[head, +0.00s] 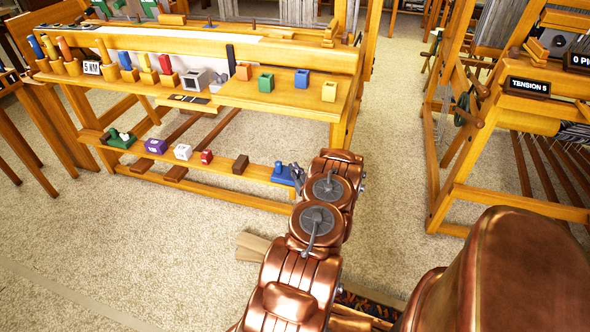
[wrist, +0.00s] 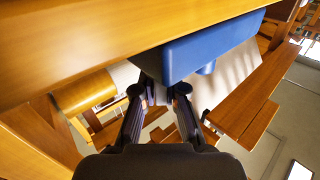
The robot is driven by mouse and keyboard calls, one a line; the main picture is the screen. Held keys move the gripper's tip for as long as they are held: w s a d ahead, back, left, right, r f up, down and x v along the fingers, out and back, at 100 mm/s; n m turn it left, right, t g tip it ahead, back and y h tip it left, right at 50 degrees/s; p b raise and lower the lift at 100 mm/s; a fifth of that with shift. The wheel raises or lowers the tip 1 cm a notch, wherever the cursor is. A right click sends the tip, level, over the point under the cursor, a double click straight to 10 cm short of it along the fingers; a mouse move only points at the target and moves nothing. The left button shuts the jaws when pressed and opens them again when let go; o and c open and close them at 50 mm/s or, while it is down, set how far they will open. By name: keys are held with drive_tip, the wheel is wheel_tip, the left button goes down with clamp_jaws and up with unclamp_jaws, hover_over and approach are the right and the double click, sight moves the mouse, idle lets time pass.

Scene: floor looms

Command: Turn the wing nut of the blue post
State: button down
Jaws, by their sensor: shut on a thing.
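The blue post (head: 278,166) stands on a blue base at the right end of the loom's lower shelf. In the wrist view a large blue block (wrist: 213,45) with a short round blue stub hangs under a wooden beam, close to the fingertips. My gripper (head: 296,172) is at the right side of the blue post; its two dark fingers (wrist: 163,92) reach in just beside the blue block. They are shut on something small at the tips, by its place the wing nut. The wing nut itself is mostly hidden by the fingers and the block.
The lower shelf (head: 225,166) also holds brown, red, white, purple and green blocks to the left. The bench top (head: 215,97) above carries small coloured blocks and several bobbins. Another loom (head: 478,200) stands at the right, with open carpet between.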

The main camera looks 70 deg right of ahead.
drive_tip(key=c, duration=1.2)
unclamp_jaws()
drive_tip(key=shift+c, duration=0.2)
drive_tip(key=v, duration=1.2)
